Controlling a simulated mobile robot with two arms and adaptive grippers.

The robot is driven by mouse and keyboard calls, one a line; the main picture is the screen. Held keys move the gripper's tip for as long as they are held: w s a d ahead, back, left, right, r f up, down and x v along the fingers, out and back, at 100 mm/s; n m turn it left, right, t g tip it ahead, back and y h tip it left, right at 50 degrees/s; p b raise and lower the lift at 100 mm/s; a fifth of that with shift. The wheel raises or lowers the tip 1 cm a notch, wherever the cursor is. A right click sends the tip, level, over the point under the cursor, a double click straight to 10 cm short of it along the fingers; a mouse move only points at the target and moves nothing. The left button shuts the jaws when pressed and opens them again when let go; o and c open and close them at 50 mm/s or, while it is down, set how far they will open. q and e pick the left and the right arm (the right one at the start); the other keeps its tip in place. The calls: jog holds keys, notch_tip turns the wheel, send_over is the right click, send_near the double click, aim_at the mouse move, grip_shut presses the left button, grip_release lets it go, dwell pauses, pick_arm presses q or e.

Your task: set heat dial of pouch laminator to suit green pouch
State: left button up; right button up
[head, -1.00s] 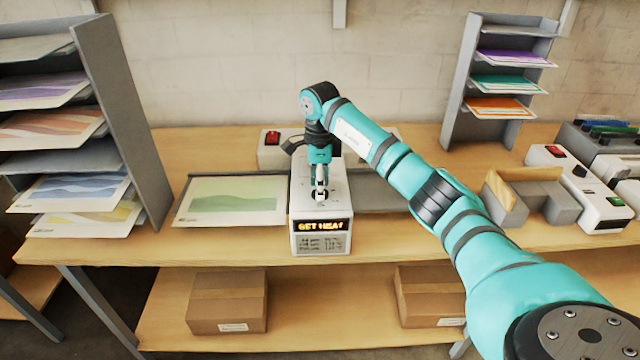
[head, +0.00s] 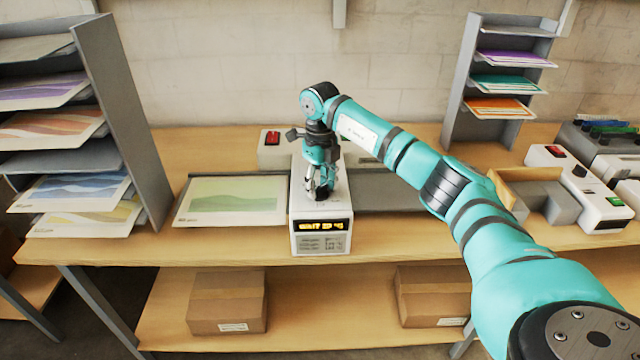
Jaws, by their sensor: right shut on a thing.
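The pouch laminator (head: 320,212) is a white unit on the wooden table, with an amber lit display (head: 321,226) on its front whose text is too small to read surely. The green pouch (head: 232,200) lies flat on the tray to its left, showing a green wave picture. My right gripper (head: 320,190) points down on the laminator's top and is shut on the small dark heat dial (head: 322,194), which its fingers partly hide. The dial's pointer and markings cannot be made out. My left gripper is not in view.
Paper racks stand at left (head: 120,120) and back right (head: 470,85). Cardboard boxes (head: 228,302) lie on the lower shelf.

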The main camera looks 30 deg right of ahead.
aim_at(320, 187)
jog(key=shift+m, duration=1.5)
jog(key=shift+r, duration=0.1)
jog(key=o, duration=1.2)
jog(key=shift+c, duration=0.2)
notch_tip(320, 187, up, 12)
